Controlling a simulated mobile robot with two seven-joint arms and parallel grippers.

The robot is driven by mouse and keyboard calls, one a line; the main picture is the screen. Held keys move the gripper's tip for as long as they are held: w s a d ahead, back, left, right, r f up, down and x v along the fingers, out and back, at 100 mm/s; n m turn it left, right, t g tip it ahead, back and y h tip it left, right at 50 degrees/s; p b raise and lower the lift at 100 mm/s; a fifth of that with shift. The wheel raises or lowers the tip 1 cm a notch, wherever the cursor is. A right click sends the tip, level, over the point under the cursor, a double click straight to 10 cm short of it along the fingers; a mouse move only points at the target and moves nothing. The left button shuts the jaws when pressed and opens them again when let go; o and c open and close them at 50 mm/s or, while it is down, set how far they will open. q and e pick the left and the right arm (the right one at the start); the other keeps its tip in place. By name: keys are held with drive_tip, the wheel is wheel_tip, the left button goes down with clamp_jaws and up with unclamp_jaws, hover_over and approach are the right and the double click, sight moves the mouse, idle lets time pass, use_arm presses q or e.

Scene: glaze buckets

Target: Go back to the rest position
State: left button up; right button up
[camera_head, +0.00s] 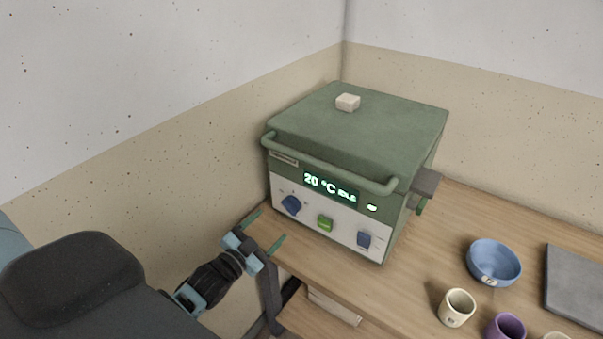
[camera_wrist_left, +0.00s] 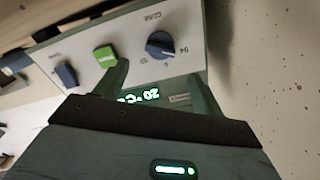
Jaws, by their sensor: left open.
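My left gripper (camera_head: 264,231) is open and empty, in front of the lower left of the green kiln (camera_head: 370,135). In the left wrist view, its two green fingers (camera_wrist_left: 160,80) stand apart, with the kiln's white control panel (camera_wrist_left: 130,50) beyond them. The kiln's lid is down, and its display (camera_head: 330,187) reads 20 °C IDLE. A blue knob (camera_head: 291,205), a green button (camera_head: 325,223) and a blue switch (camera_head: 364,240) are on the panel. I see no contact between fingers and panel, but the exact gap is unclear. My right gripper is not in view.
A small pale block (camera_head: 348,102) lies on the kiln lid. On the wooden table (camera_head: 410,285) stand a blue bowl (camera_head: 494,262), a cream cup (camera_head: 457,308) and a purple cup (camera_head: 507,328). A grey slab (camera_head: 575,280) lies at the right. Walls meet behind the kiln.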

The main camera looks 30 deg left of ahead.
use_arm(q)
drive_tip(key=s+d+f+n+g, duration=0.1)
drive_tip(key=s+d+f+g, duration=0.2)
drive_tip(key=s, duration=0.7)
drive_tip(key=s+d+f+n+g+p, duration=0.1)
drive_tip(key=s+d+f+n+g, duration=0.1)
drive_tip(key=s+d+f, duration=0.4)
drive_tip(key=s+d+f+n+g+p, duration=0.1)
drive_tip(key=s+d+f+g, duration=0.3)
drive_tip(key=s, duration=1)
drive_tip(key=shift+s+d+f+n, duration=0.25)
drive_tip(key=shift+d+f+n, duration=0.15)
drive_tip(key=shift+d+f, duration=0.5)
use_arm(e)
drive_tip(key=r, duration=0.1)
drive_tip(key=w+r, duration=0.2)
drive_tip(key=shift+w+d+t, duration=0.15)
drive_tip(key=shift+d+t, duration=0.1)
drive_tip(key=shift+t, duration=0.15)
use_arm(q)
drive_tip(key=shift+d+r, duration=0.15)
